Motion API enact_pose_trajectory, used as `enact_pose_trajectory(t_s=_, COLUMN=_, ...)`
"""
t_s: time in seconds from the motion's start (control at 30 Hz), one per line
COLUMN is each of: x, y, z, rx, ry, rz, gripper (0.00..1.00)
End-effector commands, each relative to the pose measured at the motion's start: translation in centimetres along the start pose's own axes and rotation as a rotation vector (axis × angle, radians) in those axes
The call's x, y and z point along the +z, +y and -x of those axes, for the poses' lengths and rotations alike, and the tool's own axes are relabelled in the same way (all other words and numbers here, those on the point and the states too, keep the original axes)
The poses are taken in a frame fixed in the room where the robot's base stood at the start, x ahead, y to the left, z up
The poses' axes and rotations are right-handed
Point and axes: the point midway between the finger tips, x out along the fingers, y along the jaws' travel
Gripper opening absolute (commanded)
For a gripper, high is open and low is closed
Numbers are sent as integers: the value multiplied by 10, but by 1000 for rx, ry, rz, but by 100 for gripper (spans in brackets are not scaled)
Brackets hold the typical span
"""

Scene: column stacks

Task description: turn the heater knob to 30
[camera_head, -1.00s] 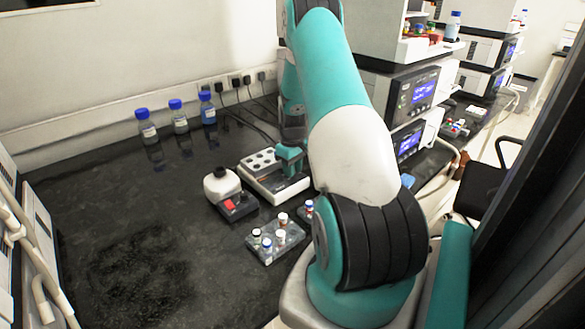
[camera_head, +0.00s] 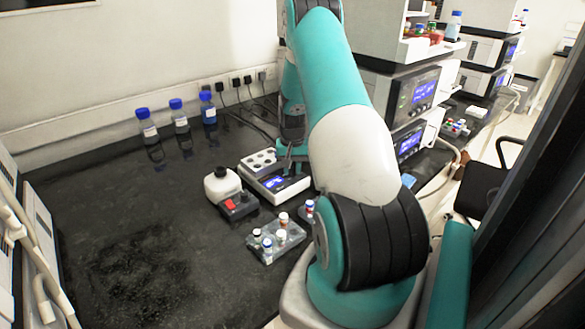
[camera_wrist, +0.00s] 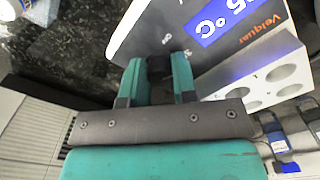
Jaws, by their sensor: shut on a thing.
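The heater (camera_head: 292,190) is a white and dark block with a row of round wells and a lit blue display (camera_head: 275,182). In the wrist view the heater's front panel (camera_wrist: 150,30) shows the display (camera_wrist: 222,18), whose visible part reads "5 °C"; the digit before it is cut off. The black heater knob (camera_wrist: 158,67) sits between the two teal fingers of my gripper (camera_wrist: 157,78), which are shut on it. In the head view my gripper (camera_head: 291,155) is over the right part of the heater, and the knob is hidden there.
A vial rack (camera_head: 277,243) sits in front. Several blue-capped bottles (camera_head: 180,118) stand by the wall. Instruments (camera_head: 405,95) are stacked to the right. The bench's left part is clear.

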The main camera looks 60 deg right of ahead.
Motion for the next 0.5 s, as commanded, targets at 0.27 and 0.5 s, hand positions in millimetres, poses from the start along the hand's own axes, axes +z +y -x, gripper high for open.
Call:
enact_pose_trajectory(t_s=0.27, x=-2, y=0, z=2, rx=0, ry=5, rz=-77, gripper=2)
enact_pose_trajectory(t_s=0.5, x=-2, y=0, z=2, rx=0, ry=6, rz=-90, gripper=2)
